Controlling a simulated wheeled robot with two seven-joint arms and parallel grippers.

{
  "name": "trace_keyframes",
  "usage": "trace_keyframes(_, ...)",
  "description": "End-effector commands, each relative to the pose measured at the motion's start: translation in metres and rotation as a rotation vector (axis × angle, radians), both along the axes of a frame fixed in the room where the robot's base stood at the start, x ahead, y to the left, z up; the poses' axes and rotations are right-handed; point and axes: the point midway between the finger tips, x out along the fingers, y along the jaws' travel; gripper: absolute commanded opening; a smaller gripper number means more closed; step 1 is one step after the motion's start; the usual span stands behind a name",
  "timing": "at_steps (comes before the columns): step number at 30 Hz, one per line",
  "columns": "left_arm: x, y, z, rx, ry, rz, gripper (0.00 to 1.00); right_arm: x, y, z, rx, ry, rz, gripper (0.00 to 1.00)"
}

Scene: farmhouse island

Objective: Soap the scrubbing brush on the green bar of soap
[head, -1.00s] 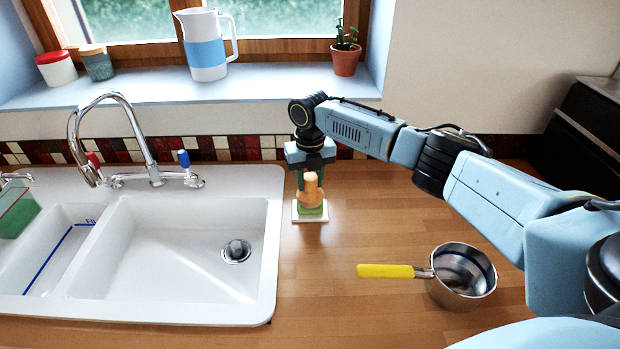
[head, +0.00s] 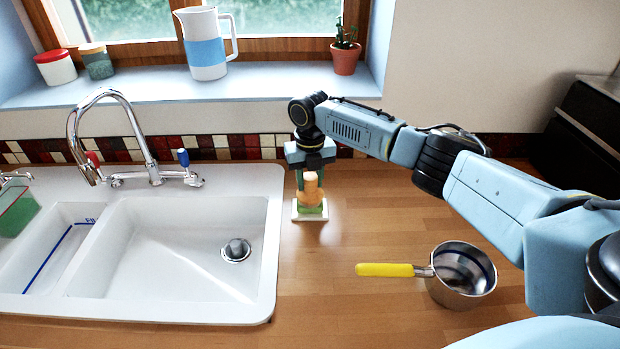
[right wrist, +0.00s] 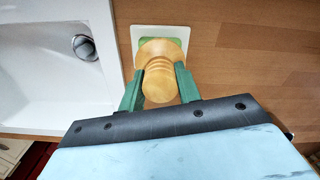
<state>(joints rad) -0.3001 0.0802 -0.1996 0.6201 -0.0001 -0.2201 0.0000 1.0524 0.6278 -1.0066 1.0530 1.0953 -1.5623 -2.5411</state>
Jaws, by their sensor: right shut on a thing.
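The scrubbing brush (head: 310,190) has an orange-tan wooden knob and stands upright; it also shows in the right wrist view (right wrist: 160,80). My right gripper (head: 309,178) is shut on the brush's knob, with its green fingers on either side of it in the right wrist view (right wrist: 160,88). The green bar of soap (head: 311,212) lies on a white dish (head: 298,217) directly below the brush. The brush appears to rest on the soap, but its bristles are hidden, so contact cannot be made out exactly. My left gripper is not in view.
A white double sink (head: 180,250) with a chrome faucet (head: 140,135) lies to the left of the soap. A steel pan (head: 462,275) with a yellow handle (head: 385,270) stands on the wooden counter at front right. The counter between soap and pan is clear.

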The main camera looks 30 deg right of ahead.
Motion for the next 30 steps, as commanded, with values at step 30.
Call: trace_keyframes(30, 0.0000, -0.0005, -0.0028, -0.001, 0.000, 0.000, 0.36, 0.0000, 0.0003, -0.0075, 0.000, 0.000, 0.000, 0.15)
